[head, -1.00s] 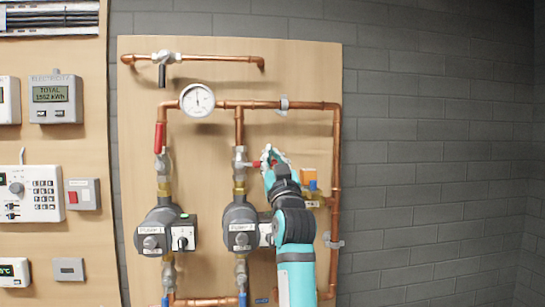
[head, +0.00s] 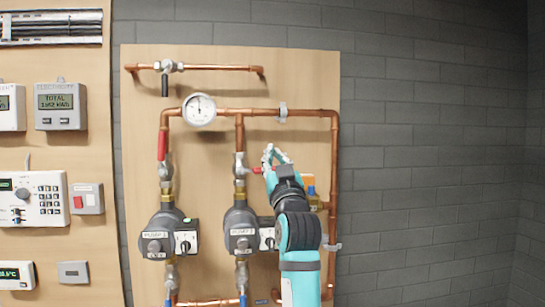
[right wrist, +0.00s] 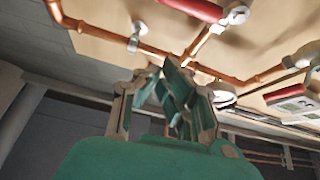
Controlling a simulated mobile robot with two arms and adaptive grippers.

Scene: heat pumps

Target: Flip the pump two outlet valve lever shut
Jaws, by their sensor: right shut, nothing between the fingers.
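The pump two outlet valve (head: 240,165) sits on the middle copper riser above pump two (head: 241,231). Its red lever (head: 257,170) points sideways to the right, across the pipe; its outer end is hidden behind my right gripper. My right gripper (head: 270,150) is shut and empty, with its fingertips just above and right of the lever. In the right wrist view the closed fingers (right wrist: 172,85) are apart from the red lever (right wrist: 190,7), which shows at the top edge. My left gripper is out of view.
Pump one's outlet valve has its red lever (head: 162,146) upright along the pipe. A gauge (head: 199,109) sits on the upper copper pipe (head: 270,112). An orange-topped valve (head: 309,183) is behind my right arm. The grey wall at right is clear.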

